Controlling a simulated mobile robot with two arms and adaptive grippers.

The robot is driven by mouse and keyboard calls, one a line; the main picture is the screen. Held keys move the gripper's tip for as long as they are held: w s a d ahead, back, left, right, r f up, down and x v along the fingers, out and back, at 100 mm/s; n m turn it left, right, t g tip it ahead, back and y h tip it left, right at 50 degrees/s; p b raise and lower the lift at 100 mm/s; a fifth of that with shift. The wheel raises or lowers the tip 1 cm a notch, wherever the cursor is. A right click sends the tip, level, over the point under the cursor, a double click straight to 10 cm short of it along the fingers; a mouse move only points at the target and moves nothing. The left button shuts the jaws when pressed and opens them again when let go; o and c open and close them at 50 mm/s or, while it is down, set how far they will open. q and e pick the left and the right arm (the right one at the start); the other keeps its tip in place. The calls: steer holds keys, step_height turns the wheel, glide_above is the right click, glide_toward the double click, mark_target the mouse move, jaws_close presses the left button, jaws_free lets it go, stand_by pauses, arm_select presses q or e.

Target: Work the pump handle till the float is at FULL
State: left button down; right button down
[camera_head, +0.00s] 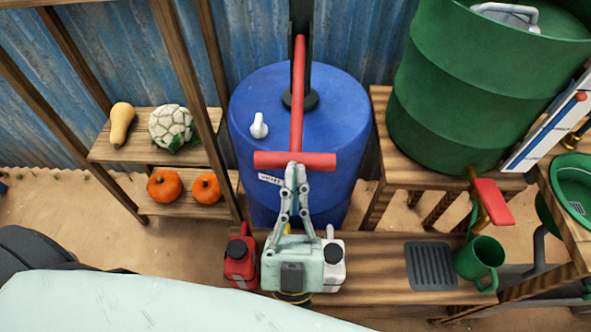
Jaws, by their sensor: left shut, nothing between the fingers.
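The pump handle (267,160) is a red T-bar on a long red lever (298,95). The lever joins a dark post on the blue barrel (252,110). My left gripper (296,168) is shut and empty, its fingertips at the middle of the crossbar's near edge. I cannot tell whether they touch it. A white and blue upright board (540,132) with a small red piece (580,97) stands at the right edge, cut off by the frame. It may be the float gauge; no FULL mark is readable. My right gripper is not in view.
A green barrel (440,105) stands on a wooden stand at right, with a red-handled tap (493,203). The wooden bench (385,262) holds a green mug (478,262), a dark grate (430,266), a red can (241,258) and a white can (334,265). Shelves with pumpkins (165,186) stand left.

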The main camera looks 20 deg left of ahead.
arm_select(q)
step_height(320, 180, down, 6)
steer(key=b, duration=0.2)
steer(key=shift+w+f, duration=0.15)
steer(key=shift+w, duration=0.1)
steer(key=shift+f+b, duration=0.1)
steer(key=shift+b, duration=0.2)
steer(key=v, duration=1.1)
steer(key=shift+s+r, duration=0.35)
steer(key=shift+s, duration=0.1)
steer(key=shift+d, duration=0.1)
stand_by(1.8)
